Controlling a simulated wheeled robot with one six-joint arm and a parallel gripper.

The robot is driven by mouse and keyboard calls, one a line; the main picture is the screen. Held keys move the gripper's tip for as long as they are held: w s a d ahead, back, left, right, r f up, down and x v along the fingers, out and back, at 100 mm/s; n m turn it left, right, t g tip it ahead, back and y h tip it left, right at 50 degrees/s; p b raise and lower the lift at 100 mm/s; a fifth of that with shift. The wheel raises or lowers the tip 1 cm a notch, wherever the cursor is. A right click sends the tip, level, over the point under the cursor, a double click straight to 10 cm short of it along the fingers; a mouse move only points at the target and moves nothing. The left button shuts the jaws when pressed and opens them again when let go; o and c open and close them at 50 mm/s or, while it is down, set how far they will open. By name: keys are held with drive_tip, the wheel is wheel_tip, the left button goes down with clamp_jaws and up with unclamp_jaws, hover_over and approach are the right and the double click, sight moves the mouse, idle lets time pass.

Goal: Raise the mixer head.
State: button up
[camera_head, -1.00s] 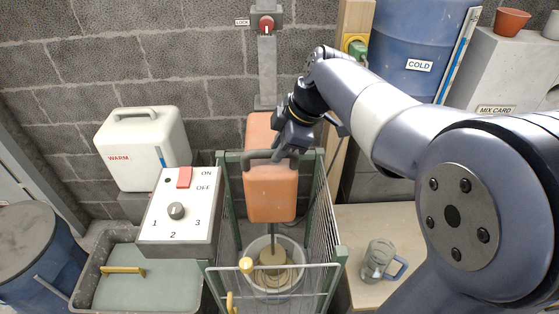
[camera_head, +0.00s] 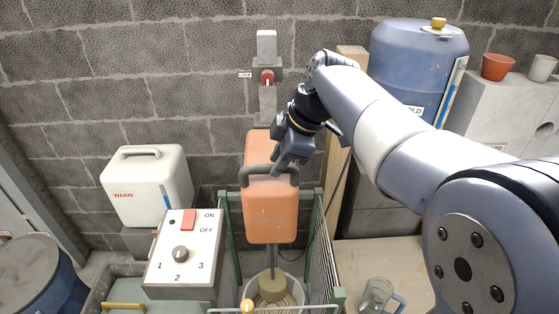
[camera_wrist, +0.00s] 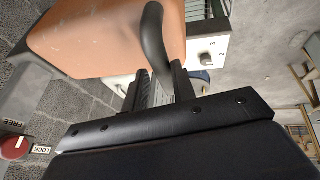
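In the head view my gripper (camera_head: 284,163) is at the right part of the handle. In the wrist view the orange head (camera_wrist: 105,40) and the handle (camera_wrist: 154,35) lie just beyond the gripper (camera_wrist: 158,85). Its two fingers are apart with a gap between them, and the handle's near end is close to the right finger. Whether they touch I cannot tell. A red lock knob (camera_head: 267,77) is on the grey post behind.
A green-framed cage with a bucket (camera_head: 292,292) stands below the head. A control box (camera_head: 182,252) with a dial and a red switch is at the left, near the white WARM container (camera_head: 146,188). A blue barrel (camera_head: 415,65) and a glass jug (camera_head: 376,295) are at the right.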

drive_tip(key=o, duration=0.3)
drive_tip(key=shift+o, duration=0.2)
drive_tip(key=shift+d, duration=0.1)
drive_tip(key=v, duration=1)
drive_tip(key=shift+r+b, duration=0.35)
drive_tip(key=shift+b, duration=0.1)
drive_tip(key=shift+s+d, duration=0.1)
drive_tip(key=p+x, duration=0.1)
drive_tip(key=x, duration=0.9)
drive_tip(key=shift+f, duration=0.35)
drive_tip(key=shift+f+b, duration=0.3)
drive_tip(key=shift+f, duration=0.2)
